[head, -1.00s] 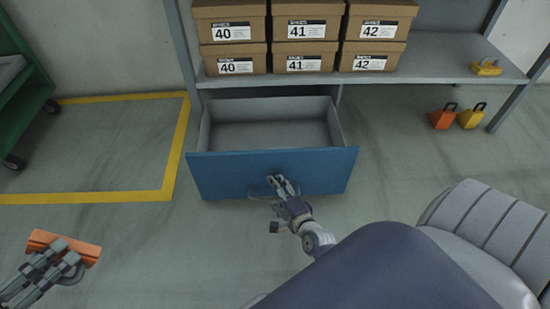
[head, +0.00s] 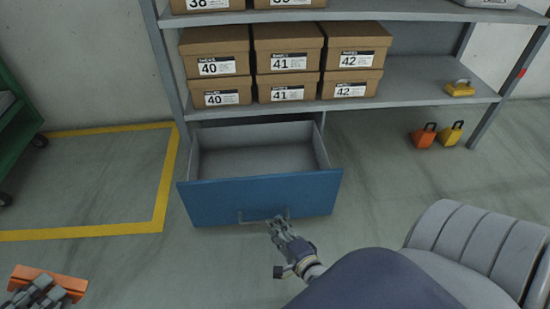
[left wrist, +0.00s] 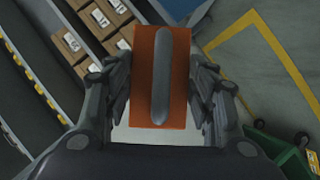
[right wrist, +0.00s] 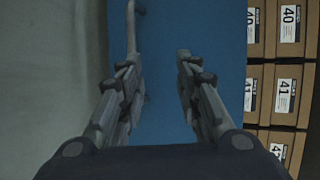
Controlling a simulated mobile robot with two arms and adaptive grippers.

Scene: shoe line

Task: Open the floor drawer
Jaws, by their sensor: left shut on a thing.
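The floor drawer (head: 262,201) has a blue front and a grey inside. It stands pulled out under the lowest shelf, and its inside looks empty. Its thin handle (head: 263,218) is low on the front. My right gripper (head: 277,224) is just in front of the handle. In the right wrist view its fingers (right wrist: 157,58) are apart with nothing between them, and the handle (right wrist: 137,8) shows at the tip of the left finger. My left gripper (head: 40,288) is shut on an orange block with a grey strip (left wrist: 174,85), at the lower left of the head view.
A grey shelf rack (head: 420,92) holds brown shoe boxes (head: 287,50) above the drawer. Orange (head: 423,136) and yellow (head: 451,134) items stand on the floor at right. A green cart (head: 15,125) is at far left, beside a yellow floor line (head: 165,190).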

